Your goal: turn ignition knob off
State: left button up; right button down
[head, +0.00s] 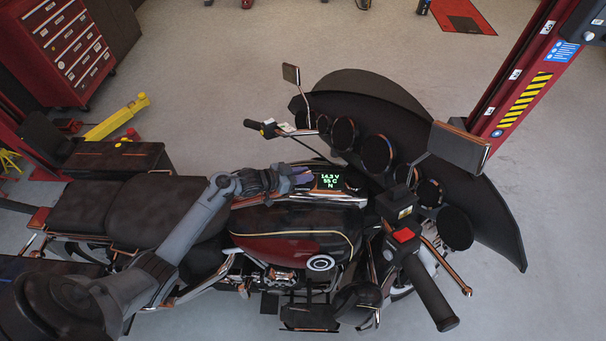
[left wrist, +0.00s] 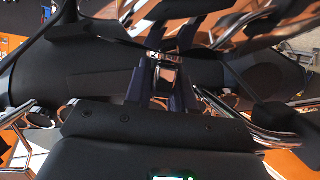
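The motorcycle's tank console carries a lit display (head: 330,180) with green readings of 14.3 V, 55 C and N. My left gripper (head: 303,175) is at the console, just left of the display. In the left wrist view, a small chrome piece (left wrist: 168,72), which looks like the ignition knob, lies between the dark blue fingers of my left gripper (left wrist: 165,88). The fingers are apart on either side of it; I cannot tell whether they press on it. The knob is hidden behind the gripper in the head view. My right gripper is not in view.
The handlebar's right grip (head: 430,290), a red switch (head: 404,235), mirrors (head: 460,146) and the dark fairing (head: 480,205) surround the console. The seat (head: 155,210) lies under my left arm. A red lift post (head: 525,75) stands at right. Open floor lies beyond the motorcycle.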

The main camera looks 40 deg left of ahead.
pick_arm(q)
grip_shut()
